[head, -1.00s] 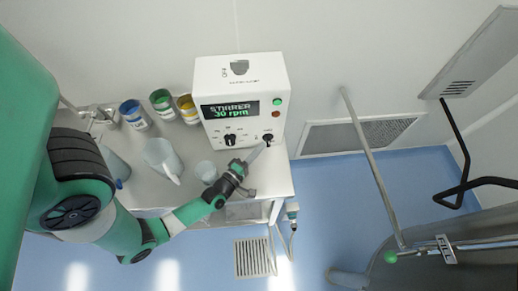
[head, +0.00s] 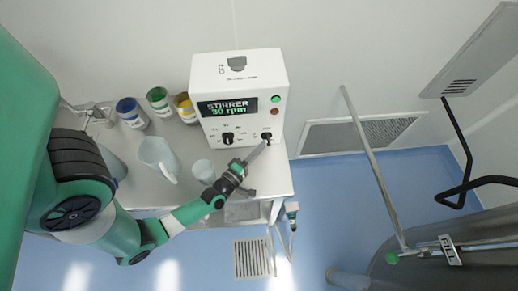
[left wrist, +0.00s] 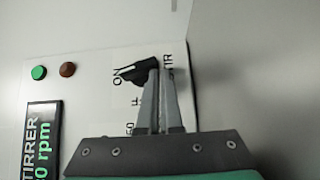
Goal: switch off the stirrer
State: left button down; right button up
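The stirrer's white control box (head: 262,66) stands on the bench and its display (head: 228,107) reads "STIRRER 30 rpm". A black stir knob (head: 266,136) sits low on the right of its panel; it also shows in the left wrist view (left wrist: 135,74), its pointer towards the "ON" mark. My left gripper (head: 262,147) is at this knob, fingers together with only a thin line between them. In the left wrist view the fingertips (left wrist: 159,70) overlap the knob's right end; I cannot tell whether they touch it. My right gripper is not in view.
A second black knob (head: 227,138) is left of the stir knob. Green (head: 276,99) and red (head: 275,111) buttons are beside the display. Paint cans (head: 132,113), a white jug (head: 159,158) and a beaker (head: 203,171) stand on the bench left of the box.

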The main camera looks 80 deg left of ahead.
pick_arm(q)
jog(key=shift+w+f, duration=0.2)
jog(key=shift+w, duration=0.05)
dwell(0.6)
